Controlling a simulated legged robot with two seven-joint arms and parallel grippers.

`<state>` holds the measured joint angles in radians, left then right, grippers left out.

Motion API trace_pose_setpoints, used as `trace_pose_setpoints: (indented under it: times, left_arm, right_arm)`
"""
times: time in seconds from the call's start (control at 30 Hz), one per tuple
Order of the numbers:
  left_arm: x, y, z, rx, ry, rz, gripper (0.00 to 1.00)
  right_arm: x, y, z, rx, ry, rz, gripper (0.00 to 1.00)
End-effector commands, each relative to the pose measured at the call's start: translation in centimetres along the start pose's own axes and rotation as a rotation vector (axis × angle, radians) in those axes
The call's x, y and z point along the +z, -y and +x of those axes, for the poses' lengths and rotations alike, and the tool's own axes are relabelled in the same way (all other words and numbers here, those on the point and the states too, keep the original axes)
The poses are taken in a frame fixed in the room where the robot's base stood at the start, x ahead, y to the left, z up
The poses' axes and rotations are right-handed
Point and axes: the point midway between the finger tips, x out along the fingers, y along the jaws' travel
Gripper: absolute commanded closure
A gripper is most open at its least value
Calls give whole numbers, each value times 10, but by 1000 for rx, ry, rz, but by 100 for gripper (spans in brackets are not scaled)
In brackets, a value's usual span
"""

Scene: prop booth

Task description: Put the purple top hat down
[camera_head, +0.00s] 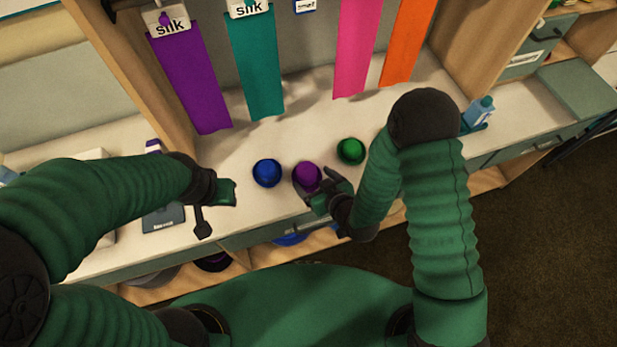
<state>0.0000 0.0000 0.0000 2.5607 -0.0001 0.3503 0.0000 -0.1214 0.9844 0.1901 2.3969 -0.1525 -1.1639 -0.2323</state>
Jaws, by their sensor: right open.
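A small round purple thing (306,173), which I take for the purple top hat, sits on the pale counter between a blue one (267,172) and a green one (351,151). From above I cannot make out a brim on it. My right gripper (318,185) is open at its lower right side, close against it in the picture. The gripper hides part of its lower edge, and I cannot tell whether they touch. My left gripper (216,205) is over the counter's front, left of the blue thing. Its jaws are unclear, and I see nothing held.
Purple (190,80), teal (257,65), pink (357,45) and orange (407,42) silks hang behind the counter (240,145). A blue bottle (481,110) stands at right. Hat-like things, one dark with purple (213,262), lie on the lower shelf.

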Motion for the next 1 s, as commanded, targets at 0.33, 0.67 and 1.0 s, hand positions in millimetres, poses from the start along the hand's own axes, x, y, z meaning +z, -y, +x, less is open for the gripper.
trace_pose_setpoints:
  times: [0.33, 0.67, 1.0]
  left_arm:
    - [-3, 0, -12, 0, -1, 0, 64]
    - [-4, 0, -15, 0, -1, 0, 64]
    - [-4, 0, -14, 0, -1, 0, 64]
  right_arm:
    - [-8, -3, 48, 1, -1, 0, 19]
    - [-8, -5, 84, 1, 0, 0, 19]
    - [-8, -4, 83, 1, 0, 0, 51]
